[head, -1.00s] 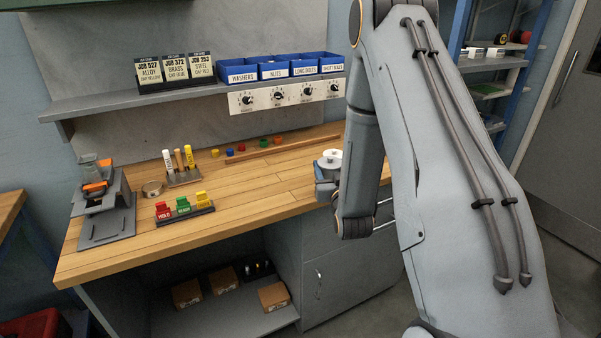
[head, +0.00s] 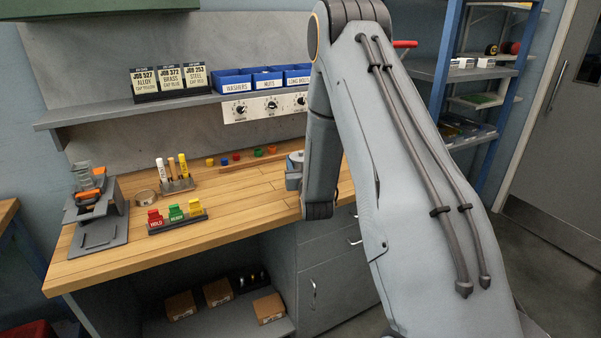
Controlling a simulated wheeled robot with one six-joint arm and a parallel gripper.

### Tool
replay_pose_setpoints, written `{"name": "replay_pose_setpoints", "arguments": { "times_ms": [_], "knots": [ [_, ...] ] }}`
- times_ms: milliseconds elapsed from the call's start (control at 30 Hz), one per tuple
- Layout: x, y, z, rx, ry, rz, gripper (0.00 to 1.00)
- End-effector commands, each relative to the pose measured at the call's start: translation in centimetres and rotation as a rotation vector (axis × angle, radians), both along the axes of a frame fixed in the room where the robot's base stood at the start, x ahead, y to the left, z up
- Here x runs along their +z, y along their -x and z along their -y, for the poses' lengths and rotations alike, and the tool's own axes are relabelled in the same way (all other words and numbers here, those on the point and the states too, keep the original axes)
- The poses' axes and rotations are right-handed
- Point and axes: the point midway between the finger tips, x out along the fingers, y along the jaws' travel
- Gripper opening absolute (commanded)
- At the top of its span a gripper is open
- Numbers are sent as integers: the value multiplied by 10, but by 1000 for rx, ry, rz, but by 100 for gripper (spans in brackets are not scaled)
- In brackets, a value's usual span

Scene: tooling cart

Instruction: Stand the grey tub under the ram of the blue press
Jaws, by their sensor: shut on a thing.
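My gripper (head: 292,181) shows only in part at the left edge of my forearm, above the bench top. It is shut on a small round light-grey thing (head: 296,158), which looks like the grey tub; my arm hides much of it and of the jaws. No blue press with a ram can be made out. A red bar (head: 405,44) sticks out to the right behind my upper arm; what it belongs to is hidden. A grey stand with orange parts (head: 97,205) is at the bench's left end.
The wooden bench (head: 250,205) has clear room in front and middle. A block of coloured tags (head: 177,220), a marker rack (head: 178,184), a tape roll (head: 145,198) and several coloured caps stand on it. A shelf (head: 90,113) with blue bins (head: 268,82) overhangs the back.

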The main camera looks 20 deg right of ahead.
Motion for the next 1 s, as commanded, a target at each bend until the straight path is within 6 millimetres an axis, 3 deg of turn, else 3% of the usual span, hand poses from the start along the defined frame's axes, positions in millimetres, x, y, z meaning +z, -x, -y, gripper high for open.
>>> {"name": "replay_pose_setpoints", "arguments": {
  "times_ms": [433, 900, 933, 1000],
  "knots": [
    [-41, 0, 0, 0, 0, 0, 15],
    [-49, 0, 0, 0, 0, 1, 15],
    [-50, 0, 0, 0, 0, 0, 55],
    [-49, 0, 0, 0, 0, 0, 66]
  ]
}}
